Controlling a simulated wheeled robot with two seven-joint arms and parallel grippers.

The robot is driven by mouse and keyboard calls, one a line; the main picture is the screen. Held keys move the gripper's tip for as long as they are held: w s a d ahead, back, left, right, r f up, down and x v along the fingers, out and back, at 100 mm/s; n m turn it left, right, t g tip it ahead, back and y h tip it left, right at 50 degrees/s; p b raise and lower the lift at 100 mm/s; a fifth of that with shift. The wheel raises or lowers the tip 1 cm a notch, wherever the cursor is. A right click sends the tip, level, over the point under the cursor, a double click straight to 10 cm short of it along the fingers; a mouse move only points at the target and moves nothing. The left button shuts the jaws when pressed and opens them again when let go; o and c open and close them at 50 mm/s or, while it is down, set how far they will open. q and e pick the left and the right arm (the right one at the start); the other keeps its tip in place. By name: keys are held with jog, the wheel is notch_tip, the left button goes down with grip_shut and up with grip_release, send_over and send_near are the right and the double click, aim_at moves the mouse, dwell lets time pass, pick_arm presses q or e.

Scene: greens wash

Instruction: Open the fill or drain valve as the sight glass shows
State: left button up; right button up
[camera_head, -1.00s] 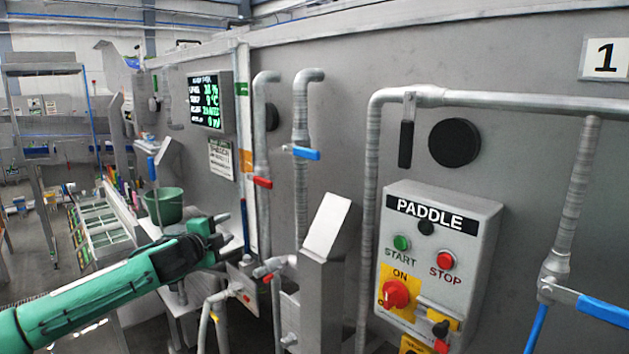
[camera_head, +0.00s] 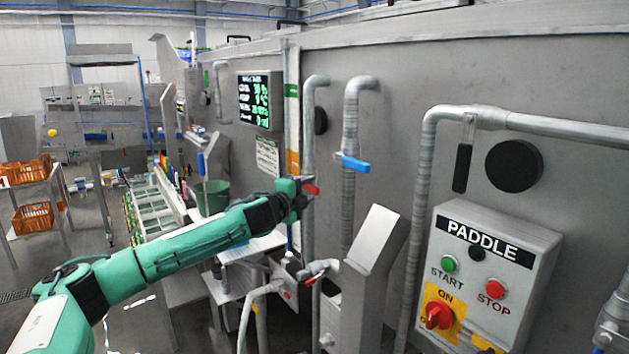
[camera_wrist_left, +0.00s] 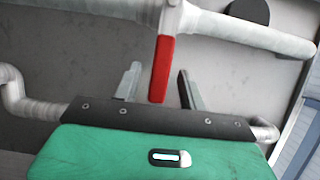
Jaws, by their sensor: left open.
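My left gripper (camera_head: 303,190) is at the red valve handle (camera_head: 312,189) on a vertical grey pipe. In the left wrist view the open fingers (camera_wrist_left: 158,88) stand either side of the same red handle (camera_wrist_left: 162,68), with gaps to it. A blue valve handle (camera_head: 352,163) sits on the pipe to its right. A pale vertical strip with green and orange bands (camera_head: 292,125) runs left of the pipes; I cannot tell whether it is the sight glass, and no level is readable. My right gripper is not in view.
A display (camera_head: 260,101) with small green and white text hangs behind the gripper. The paddle control box (camera_head: 490,268) and a slanted grey metal post (camera_head: 377,238) stand to the right. A green bucket (camera_head: 211,197) stands behind my left arm. Orange crates (camera_head: 33,217) are far left.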

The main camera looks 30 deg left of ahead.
aim_at(309, 189)
pick_arm(q)
jog(key=shift+w+p, duration=0.55)
jog(key=shift+w, duration=1.45)
grip_shut()
